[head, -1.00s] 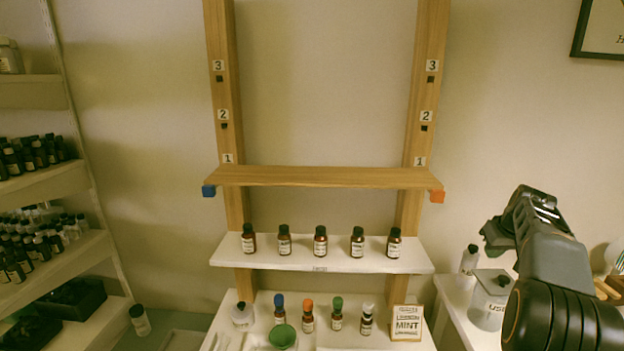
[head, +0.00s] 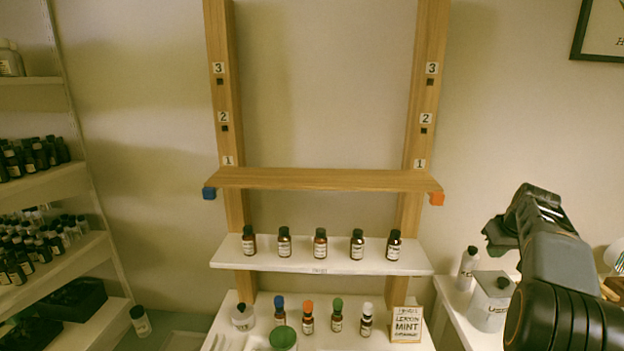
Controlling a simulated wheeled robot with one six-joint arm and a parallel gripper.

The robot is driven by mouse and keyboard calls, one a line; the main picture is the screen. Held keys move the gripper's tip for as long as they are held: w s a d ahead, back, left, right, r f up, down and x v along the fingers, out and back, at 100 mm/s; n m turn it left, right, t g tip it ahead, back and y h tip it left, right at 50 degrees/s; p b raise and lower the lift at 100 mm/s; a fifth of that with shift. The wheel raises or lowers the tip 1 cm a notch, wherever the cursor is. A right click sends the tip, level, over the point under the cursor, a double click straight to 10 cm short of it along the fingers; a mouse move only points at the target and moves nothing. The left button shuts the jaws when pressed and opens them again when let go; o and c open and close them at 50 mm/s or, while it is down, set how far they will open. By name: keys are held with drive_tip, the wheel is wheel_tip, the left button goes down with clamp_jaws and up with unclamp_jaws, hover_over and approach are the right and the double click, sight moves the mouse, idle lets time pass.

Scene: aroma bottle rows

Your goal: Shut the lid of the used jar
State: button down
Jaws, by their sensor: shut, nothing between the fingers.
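A pale grey jar (head: 488,308) stands on the white side table at the right; it appears to be the used jar. Its grey top (head: 495,282) seems to lie over the mouth, but I cannot tell if the lid is fully shut. My arm hides the jar's right side. My gripper (head: 496,240) is shut and empty. It appears above the jar in the picture, apart from it, with its fingers partly hidden by my wrist.
A white bottle (head: 468,268) stands just left of the jar. A MINT card (head: 407,324) and several small bottles stand on the middle table. A shelf (head: 300,262) above holds several brown bottles. A wooden shelf (head: 320,179) hangs higher. The wall above the jar is clear.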

drive_tip(key=shift+r+p, duration=2.15)
drive_tip(key=shift+r, duration=0.2)
